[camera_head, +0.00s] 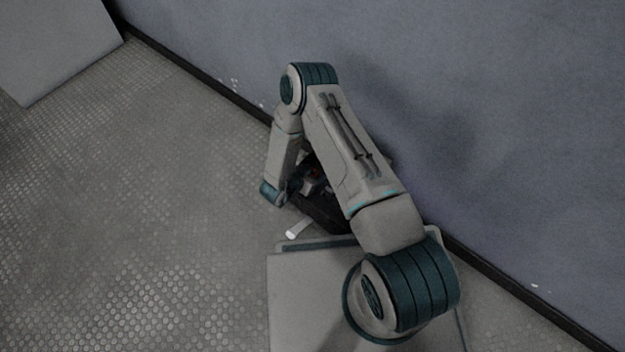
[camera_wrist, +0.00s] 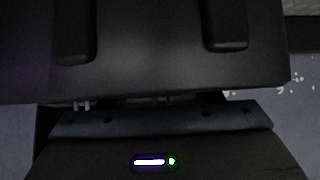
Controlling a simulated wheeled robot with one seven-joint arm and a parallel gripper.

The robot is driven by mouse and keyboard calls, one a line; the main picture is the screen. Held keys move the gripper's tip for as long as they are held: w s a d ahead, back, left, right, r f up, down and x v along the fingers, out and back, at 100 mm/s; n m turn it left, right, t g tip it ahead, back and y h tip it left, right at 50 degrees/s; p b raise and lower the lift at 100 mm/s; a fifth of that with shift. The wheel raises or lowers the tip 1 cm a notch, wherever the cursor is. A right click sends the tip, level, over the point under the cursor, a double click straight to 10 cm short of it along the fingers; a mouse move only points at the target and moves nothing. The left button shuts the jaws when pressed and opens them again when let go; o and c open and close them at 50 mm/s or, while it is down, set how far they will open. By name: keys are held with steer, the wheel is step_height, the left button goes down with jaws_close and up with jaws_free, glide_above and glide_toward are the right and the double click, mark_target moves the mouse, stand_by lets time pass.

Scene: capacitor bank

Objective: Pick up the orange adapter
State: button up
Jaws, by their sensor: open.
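I cannot make out the orange adapter in either view. In the wrist view, two dark rounded fingers stand wide apart at the top, and I take them as my gripper (camera_wrist: 150,30). It looks open, with nothing seen between the fingers. In the head view my arm folds over and hides most of the area beneath it. A dark cluster (camera_head: 318,207) with small reddish and bluish spots shows in the gap under the arm. I cannot tell what these spots are.
A grey wall (camera_head: 480,110) runs close along the right, with a dark skirting strip (camera_head: 195,82) at its foot. A pale panel (camera_head: 60,40) stands at top left. The textured floor (camera_head: 130,200) to the left is clear. Small white specks lie near the wall.

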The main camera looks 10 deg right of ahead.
steer(key=shift+c, duration=0.3)
steer(key=c, duration=1.1)
steer(key=shift+o, duration=0.2)
steer(key=shift+w, duration=0.1)
